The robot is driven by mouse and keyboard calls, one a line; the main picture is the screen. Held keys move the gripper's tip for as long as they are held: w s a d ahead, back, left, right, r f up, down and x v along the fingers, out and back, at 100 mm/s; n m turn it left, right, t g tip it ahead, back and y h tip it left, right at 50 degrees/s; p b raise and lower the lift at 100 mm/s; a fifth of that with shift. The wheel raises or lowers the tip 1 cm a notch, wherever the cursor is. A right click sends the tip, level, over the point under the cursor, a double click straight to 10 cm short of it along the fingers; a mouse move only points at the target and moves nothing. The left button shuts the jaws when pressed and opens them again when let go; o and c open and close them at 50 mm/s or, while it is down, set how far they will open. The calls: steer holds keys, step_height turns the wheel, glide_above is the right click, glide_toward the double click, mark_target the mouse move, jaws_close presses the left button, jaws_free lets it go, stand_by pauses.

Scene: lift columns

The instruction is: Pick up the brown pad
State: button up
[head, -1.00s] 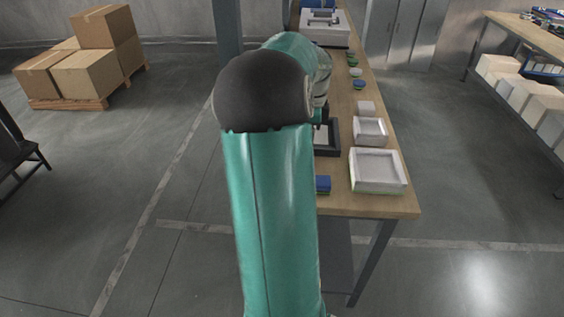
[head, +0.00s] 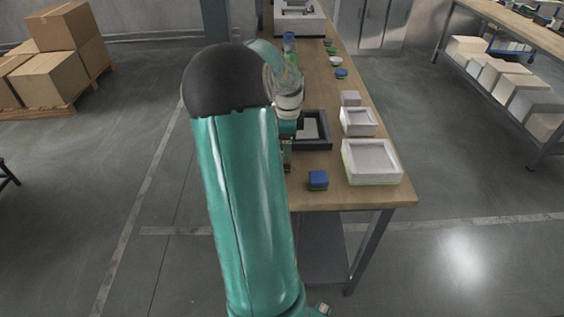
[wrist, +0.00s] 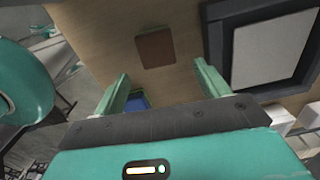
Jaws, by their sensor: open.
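The brown pad (wrist: 155,48) lies flat on the wooden table in the wrist view, a small dark brown square beyond my fingertips. In the head view I cannot make it out; my arm covers that part of the table. My gripper (wrist: 162,80) is open and empty, its two green fingers spread apart. The pad shows between and ahead of the fingers, apart from them. In the head view my gripper (head: 287,158) points down over the near left part of the table.
A black-framed tray (head: 328,130) is right of the pad, and also shows in the wrist view (wrist: 222,45). A blue block (head: 318,180) sits near the table's front edge. White trays (head: 372,162) stand along the right side. Small discs lie farther back.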

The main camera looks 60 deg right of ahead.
steer(key=f, duration=0.7)
steer(key=shift+w+a, duration=0.1)
steer(key=shift+a, duration=0.1)
steer(key=shift+c, duration=0.2)
steer(key=c, duration=1)
